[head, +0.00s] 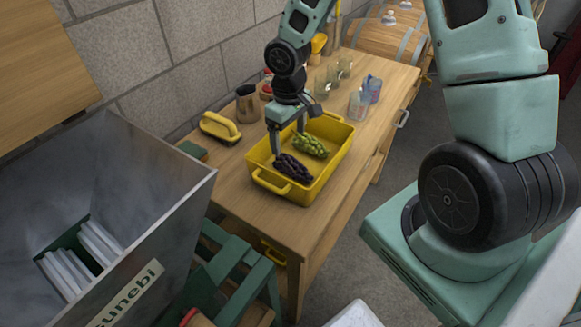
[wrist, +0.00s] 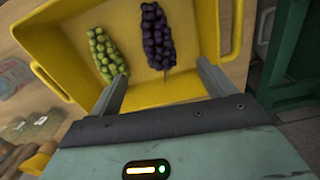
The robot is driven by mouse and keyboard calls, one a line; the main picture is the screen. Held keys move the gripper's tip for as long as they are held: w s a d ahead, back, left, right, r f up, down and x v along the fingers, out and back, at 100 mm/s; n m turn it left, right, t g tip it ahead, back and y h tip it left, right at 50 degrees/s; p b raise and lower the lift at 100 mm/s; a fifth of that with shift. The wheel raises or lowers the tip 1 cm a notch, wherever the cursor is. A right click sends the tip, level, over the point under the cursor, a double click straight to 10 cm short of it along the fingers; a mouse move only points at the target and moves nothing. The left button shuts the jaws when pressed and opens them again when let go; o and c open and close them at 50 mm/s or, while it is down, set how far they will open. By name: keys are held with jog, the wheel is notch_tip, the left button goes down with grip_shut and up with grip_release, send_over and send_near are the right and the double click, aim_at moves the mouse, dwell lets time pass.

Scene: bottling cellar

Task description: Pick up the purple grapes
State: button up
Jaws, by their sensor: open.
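The purple grapes (head: 294,168) lie in the yellow tray (head: 336,170) on the wooden table, toward its near end. They also show in the wrist view (wrist: 157,38), upright in the picture and right of centre between my fingers. The green grapes (head: 311,145) lie beside them in the same tray, and left of them in the wrist view (wrist: 106,52). My gripper (head: 288,146) is open and empty over the tray, its fingers pointing down. In the wrist view its fingertips (wrist: 162,72) are spread to either side, with the purple grapes beyond them. Contact with the grapes is not visible.
A yellow-handled brush (head: 220,127) and a brown jug (head: 248,104) stand left of the tray. Glasses (head: 328,80) and cups (head: 359,104) stand behind it. A metal bin (head: 165,200) is at the left. The near tabletop (head: 285,225) is clear.

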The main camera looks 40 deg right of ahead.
send_over(292, 170)
jog(key=f, duration=0.5)
jog(key=shift+w+a+f, duration=0.15)
jog(key=shift+w+a, duration=0.1)
jog(key=shift+w, duration=0.1)
jog(key=shift+s+d+f, duration=0.1)
jog(key=shift+s+f, duration=0.05)
jog(key=shift+f, duration=1.2)
jog(key=shift+s+d+f, duration=0.1)
jog(key=shift+s+f, duration=0.05)
jog(key=shift+f, duration=1.2)
jog(key=c, duration=0.9)
